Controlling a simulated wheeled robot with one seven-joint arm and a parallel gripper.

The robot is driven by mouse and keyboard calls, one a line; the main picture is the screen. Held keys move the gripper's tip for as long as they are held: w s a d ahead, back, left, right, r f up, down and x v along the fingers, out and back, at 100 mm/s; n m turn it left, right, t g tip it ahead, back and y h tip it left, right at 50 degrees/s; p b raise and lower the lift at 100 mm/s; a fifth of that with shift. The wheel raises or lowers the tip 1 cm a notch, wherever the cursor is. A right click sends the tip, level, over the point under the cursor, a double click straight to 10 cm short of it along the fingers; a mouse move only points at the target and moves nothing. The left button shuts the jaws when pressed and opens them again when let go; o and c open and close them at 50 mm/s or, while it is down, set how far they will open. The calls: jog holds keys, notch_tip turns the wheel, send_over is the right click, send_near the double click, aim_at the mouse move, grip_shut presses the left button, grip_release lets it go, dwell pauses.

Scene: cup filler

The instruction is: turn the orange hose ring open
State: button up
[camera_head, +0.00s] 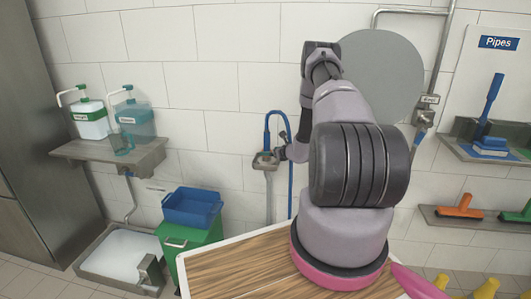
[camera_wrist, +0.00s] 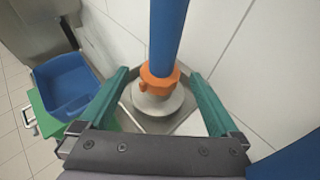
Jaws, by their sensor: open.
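The orange hose ring (camera_wrist: 159,84) sits around the lower end of a thick blue hose (camera_wrist: 168,35), above a round grey fitting (camera_wrist: 157,103) in the wrist view. My gripper (camera_wrist: 159,74) is open, with one green finger on each side of the ring and visible gaps between. In the head view the blue hose (camera_head: 268,126) loops at a grey wall bracket (camera_head: 265,161). My arm reaches toward it, and the ring cannot be made out there.
A blue bin (camera_head: 192,206) stands on a green box (camera_head: 188,241) left of the hose; the bin also shows in the wrist view (camera_wrist: 68,84). The tiled wall is close behind the hose. A wooden-topped table (camera_head: 231,267) is in front.

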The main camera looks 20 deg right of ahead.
aim_at(270, 150)
jog(key=shift+x, duration=2.1)
jog(key=c, duration=1.4)
jog(key=shift+o, duration=0.2)
jog(key=n+g+y, duration=0.2)
jog(key=n+y, duration=0.2)
jog(key=shift+d+n+y, duration=0.15)
jog(key=shift+n+y, duration=0.15)
jog(key=shift+y, duration=0.1)
jog(key=n+g+y, duration=0.3)
jog(key=shift+n, duration=0.3)
jog(key=shift+n+g+y, duration=0.7)
jog(key=shift+n+g, duration=0.3)
jog(key=shift+g, duration=0.1)
jog(key=shift+n+y, duration=0.3)
